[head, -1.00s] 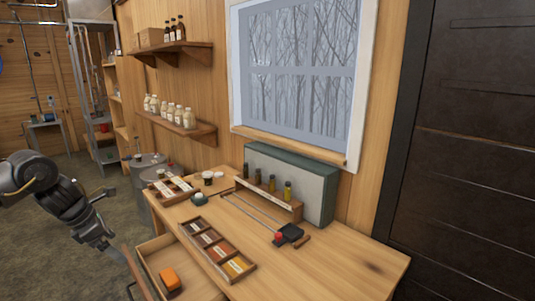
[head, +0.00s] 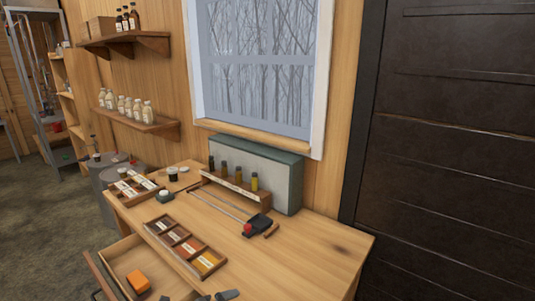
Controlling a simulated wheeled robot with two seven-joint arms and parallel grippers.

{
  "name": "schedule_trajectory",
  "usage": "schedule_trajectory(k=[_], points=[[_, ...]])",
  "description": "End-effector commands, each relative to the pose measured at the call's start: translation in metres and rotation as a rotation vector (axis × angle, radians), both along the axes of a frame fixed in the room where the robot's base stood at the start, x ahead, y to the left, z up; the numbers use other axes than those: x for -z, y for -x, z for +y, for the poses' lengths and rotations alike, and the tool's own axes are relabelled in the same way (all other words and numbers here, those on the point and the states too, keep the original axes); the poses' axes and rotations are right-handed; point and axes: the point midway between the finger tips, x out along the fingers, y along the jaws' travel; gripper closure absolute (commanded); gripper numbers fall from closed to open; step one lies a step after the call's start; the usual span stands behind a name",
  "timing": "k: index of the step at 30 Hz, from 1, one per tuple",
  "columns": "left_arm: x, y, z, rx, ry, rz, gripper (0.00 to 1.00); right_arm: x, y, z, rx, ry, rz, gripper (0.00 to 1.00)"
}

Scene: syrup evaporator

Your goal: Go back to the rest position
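Small dark grey tips of what looks like my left gripper (head: 217,296) show at the bottom edge of the head view, in front of the workbench. The rest of that arm is cut off by the frame, and I cannot tell whether the gripper is open or shut. I see nothing held in it. My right gripper is not in view.
The wooden workbench (head: 322,248) has a pulled-out drawer (head: 119,256) with an orange block (head: 138,281) inside. On top are a tray of colour samples (head: 187,248), a rack of small bottles (head: 236,188) and a black tool (head: 258,225). A dark door (head: 450,150) stands right.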

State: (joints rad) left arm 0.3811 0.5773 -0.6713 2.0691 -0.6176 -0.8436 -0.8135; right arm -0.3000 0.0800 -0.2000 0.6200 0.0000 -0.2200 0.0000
Motion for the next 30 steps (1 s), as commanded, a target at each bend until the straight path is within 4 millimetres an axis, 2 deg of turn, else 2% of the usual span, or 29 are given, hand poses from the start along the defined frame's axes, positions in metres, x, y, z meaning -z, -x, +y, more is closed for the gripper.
schedule_trajectory(k=[1,4,9,15,24,25,27,30], points=[[0.008,0.019,-0.006,-0.128,0.119,0.079,0.0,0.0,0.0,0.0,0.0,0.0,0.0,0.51],[0.021,0.05,0.004,-0.43,0.337,0.242,0.0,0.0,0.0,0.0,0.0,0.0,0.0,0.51],[0.05,0.112,0.042,-0.947,0.625,0.509,0.0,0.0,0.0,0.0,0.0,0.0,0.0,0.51],[0.077,0.183,0.08,-1.385,0.783,0.702,0.0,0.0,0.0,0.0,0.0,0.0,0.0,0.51],[0.095,0.275,0.117,-1.896,0.913,0.863,0.0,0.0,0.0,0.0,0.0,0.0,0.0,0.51],[0.099,0.281,0.119,-1.934,0.92,0.871,0.0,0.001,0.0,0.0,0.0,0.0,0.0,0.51],[0.129,0.271,0.117,-1.922,0.907,0.872,0.0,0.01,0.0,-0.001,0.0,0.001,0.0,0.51],[0.163,0.265,0.117,-1.925,0.894,0.876,0.0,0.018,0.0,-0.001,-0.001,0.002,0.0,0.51]])
